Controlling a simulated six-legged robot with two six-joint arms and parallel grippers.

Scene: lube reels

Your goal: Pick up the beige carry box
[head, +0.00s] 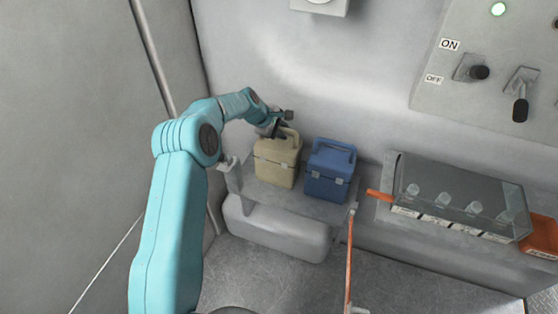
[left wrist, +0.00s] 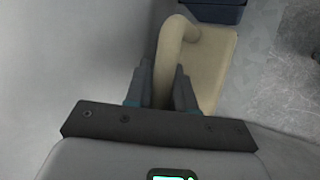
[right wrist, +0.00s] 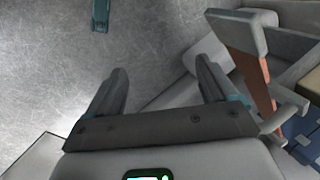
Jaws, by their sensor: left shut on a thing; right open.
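The beige carry box (head: 275,168) stands upright on a grey shelf (head: 300,207), at the shelf's left side. My left gripper (head: 280,133) is at the top of the box, shut on its handle. In the left wrist view the beige handle (left wrist: 174,55) runs between the two fingers (left wrist: 163,88), with the box body (left wrist: 218,60) beyond. In the right wrist view my right gripper (right wrist: 160,85) is open and empty, above the floor. My right gripper is not visible in the head view.
A blue carry box (head: 328,173) stands just right of the beige one. An orange bar (head: 349,260) stands at the shelf's right front. A clear-lidded case (head: 455,195) lies farther right. A wall panel (head: 500,70) with ON/OFF switches is at upper right.

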